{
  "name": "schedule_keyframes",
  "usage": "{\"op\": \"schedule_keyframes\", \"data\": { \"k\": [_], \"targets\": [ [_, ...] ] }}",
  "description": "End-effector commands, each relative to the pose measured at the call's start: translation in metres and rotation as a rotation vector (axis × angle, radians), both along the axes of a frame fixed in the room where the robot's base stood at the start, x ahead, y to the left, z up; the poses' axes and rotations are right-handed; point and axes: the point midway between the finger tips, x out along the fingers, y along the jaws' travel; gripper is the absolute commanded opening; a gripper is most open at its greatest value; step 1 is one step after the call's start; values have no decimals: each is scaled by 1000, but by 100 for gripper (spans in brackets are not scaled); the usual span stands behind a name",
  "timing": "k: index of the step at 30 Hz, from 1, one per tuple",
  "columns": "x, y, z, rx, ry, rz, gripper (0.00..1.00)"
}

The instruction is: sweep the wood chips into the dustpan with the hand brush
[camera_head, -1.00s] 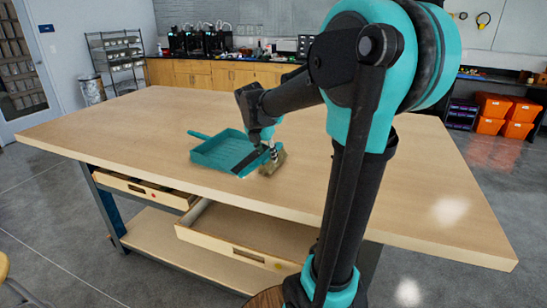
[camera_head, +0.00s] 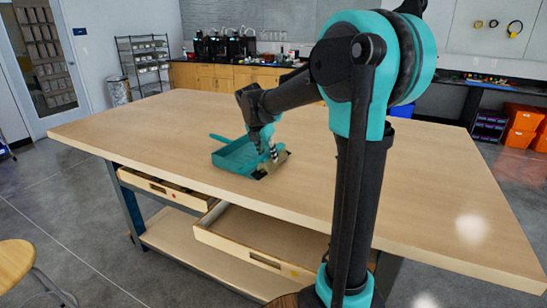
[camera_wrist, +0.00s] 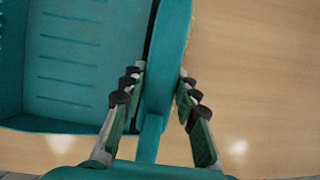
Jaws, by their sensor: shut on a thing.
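A teal dustpan (camera_head: 236,155) lies on the wooden table with its handle to the far left; its ribbed floor fills the upper left of the wrist view (camera_wrist: 75,60). The hand brush has tan bristles (camera_head: 277,161) at the dustpan's right side, by its dark lip; its teal back and handle (camera_wrist: 168,55) show in the wrist view. My gripper (camera_head: 268,150) is shut on the brush handle, a finger on each side (camera_wrist: 160,76). The brush head lies along the lip and partly hides it. I can make out no wood chips in either view.
The tabletop (camera_head: 400,190) is clear around the dustpan. Two drawers (camera_head: 250,240) stand open under its front edge. A stool (camera_head: 15,260) is at the lower left. Shelves, a counter with machines and orange bins (camera_head: 520,130) are at the back.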

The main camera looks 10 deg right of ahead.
Motion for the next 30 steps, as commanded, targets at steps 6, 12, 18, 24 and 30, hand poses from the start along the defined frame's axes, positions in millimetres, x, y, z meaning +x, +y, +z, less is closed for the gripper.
{"op": "schedule_keyframes", "data": {
  "k": [6, 12, 18, 24, 30],
  "targets": [
    [12, 14, 1, 0, 0, 0, 0],
    [23, 26, 2, -1, 1, 2, 0],
    [34, 38, 3, 0, 0, 0, 0],
    [45, 50, 4, -1, 0, 2, 0],
    [44, 50, 20, -1, 0, 0, 0]
  ]
}}
